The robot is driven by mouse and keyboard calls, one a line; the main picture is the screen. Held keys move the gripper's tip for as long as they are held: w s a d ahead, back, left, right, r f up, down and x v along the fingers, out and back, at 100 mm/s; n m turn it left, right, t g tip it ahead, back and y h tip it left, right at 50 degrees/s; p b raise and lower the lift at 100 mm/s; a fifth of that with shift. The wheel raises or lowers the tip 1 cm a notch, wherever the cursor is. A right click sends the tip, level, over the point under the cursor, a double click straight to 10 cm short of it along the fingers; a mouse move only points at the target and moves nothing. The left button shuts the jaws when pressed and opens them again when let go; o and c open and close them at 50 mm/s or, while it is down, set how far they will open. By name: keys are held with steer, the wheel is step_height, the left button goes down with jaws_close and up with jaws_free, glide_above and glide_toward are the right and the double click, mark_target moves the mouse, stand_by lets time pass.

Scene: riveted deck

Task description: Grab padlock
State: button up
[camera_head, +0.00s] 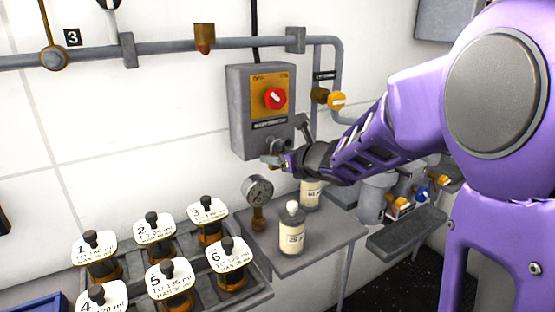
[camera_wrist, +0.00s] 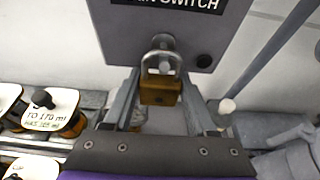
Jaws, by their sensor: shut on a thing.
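The padlock (camera_wrist: 160,92) has a brass body and a grey shackle. In the wrist view it hangs upright at the lower front of the grey switch box (camera_wrist: 215,30), its shackle at a metal loop; whether it is locked I cannot tell. My gripper (camera_wrist: 159,82) has one finger on each side of the brass body and is shut on it. In the head view my gripper (camera_head: 274,160) is just under the switch box (camera_head: 240,115), which has an orange plate and a red knob (camera_head: 275,98). The padlock is small and partly hidden there.
A grey side table (camera_head: 325,235) below my gripper carries two labelled bottles (camera_head: 292,232) and a dial gauge (camera_head: 258,190). A rack (camera_head: 135,270) of several numbered jars stands left. Pipes (camera_head: 170,46) run along the wall, with a yellow-handled valve (camera_head: 336,100) right of the box.

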jaws_close()
steer(key=shift+a+r, duration=0.1)
steer(key=shift+r, duration=0.15)
